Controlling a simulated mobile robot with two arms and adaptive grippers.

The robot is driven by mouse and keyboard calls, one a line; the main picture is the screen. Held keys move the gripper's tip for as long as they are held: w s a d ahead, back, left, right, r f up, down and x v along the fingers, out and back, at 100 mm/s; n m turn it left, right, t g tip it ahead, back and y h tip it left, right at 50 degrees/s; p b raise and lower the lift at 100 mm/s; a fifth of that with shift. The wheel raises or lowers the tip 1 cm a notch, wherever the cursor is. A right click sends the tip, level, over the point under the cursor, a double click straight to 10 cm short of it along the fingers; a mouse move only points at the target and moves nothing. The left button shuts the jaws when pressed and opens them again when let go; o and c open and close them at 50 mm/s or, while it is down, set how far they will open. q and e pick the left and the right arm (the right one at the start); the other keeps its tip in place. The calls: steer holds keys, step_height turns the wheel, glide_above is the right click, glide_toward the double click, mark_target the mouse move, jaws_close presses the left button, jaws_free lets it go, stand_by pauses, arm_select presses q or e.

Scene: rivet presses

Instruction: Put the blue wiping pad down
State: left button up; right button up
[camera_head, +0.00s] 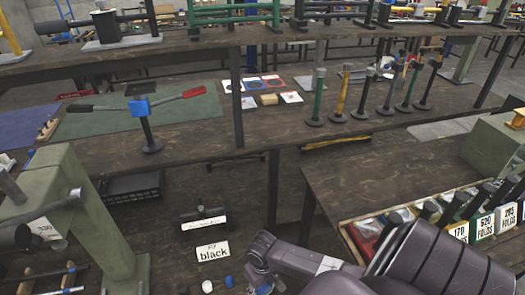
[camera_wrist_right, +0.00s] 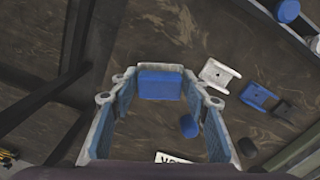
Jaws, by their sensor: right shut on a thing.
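The blue wiping pad (camera_wrist_right: 160,86) shows in the right wrist view as a small blue block between the fingertips of my right gripper (camera_wrist_right: 160,80), which is shut on it. Dark wooden surface shows below and around it; I cannot tell whether the pad touches that surface. In the head view my right gripper (camera_head: 261,276) is at the bottom centre, low over the bench, and the pad is not clearly seen there. My left gripper is in neither view.
A "black" label card (camera_head: 212,251), a white cap (camera_head: 207,286) and a blue cap (camera_head: 228,282) lie left of my right gripper. A green press (camera_head: 75,215) stands at left. A tray of number cards and stamps (camera_head: 458,232) is at right.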

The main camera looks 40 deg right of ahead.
mark_target(263, 293)
steer(key=shift+f+b, duration=0.3)
steer(key=shift+f, duration=1.45)
steer(key=shift+f, duration=0.2)
steer(key=o, duration=1.2)
steer(key=shift+r, duration=0.15)
step_height(263, 293, up, 12)
steer(key=shift+r+p, duration=0.1)
steer(key=shift+p, duration=0.9)
